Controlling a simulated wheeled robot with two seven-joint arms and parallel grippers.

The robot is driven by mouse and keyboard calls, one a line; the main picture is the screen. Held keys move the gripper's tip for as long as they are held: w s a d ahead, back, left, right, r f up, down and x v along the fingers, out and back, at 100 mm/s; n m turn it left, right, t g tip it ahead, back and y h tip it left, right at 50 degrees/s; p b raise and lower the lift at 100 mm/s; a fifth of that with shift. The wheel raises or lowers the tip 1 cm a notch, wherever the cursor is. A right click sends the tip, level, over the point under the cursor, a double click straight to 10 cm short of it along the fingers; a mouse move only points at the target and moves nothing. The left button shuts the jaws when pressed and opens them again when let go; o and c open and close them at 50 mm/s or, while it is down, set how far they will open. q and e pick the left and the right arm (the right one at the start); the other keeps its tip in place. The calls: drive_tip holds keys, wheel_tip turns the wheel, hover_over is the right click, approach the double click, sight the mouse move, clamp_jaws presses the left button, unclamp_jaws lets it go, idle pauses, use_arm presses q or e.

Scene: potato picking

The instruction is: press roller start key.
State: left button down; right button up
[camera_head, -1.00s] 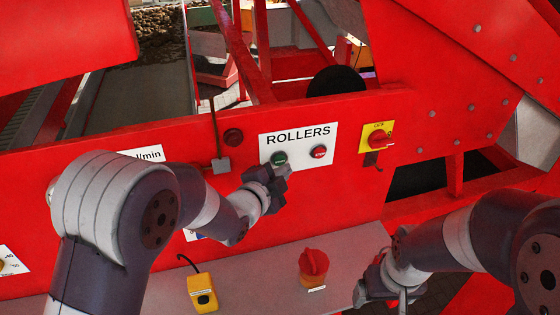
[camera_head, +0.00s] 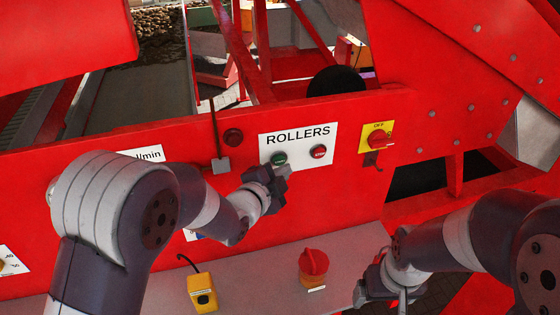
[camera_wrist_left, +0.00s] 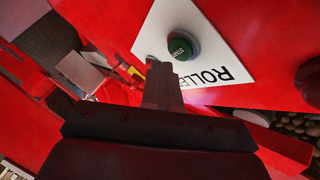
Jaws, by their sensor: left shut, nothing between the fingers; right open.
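The white ROLLERS plate (camera_head: 299,146) is on the red machine panel. It carries a green start button (camera_head: 279,158) on its left and a red stop button (camera_head: 318,152) on its right. My left gripper (camera_head: 281,174) is shut and empty, just below the green button. In the left wrist view the green button (camera_wrist_left: 182,45) shows clear beyond the tip of my shut fingers (camera_wrist_left: 160,70). Whether the fingers touch the plate cannot be told. My right gripper (camera_head: 383,283) is low at the right, away from the plate; its fingers are partly hidden.
A yellow switch plate (camera_head: 377,136) with a red knob is right of the ROLLERS plate. A red emergency knob (camera_head: 313,262) and a yellow box (camera_head: 202,292) stand on the grey ledge (camera_head: 250,283).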

idle(0.4)
use_arm(q)
drive_tip(key=shift+w+a, duration=0.15)
drive_tip(key=shift+w, duration=0.25)
drive_tip(key=shift+w+a+b, duration=0.15)
drive_tip(key=shift+w+b, duration=0.25)
drive_tip(key=shift+b, duration=0.05)
idle(0.5)
drive_tip(key=shift+s, duration=0.15)
drive_tip(key=shift+s+d+b, duration=0.3)
drive_tip(key=shift+s+b, duration=0.15)
drive_tip(key=shift+s, duration=0.2)
drive_tip(key=shift+s, duration=0.1)
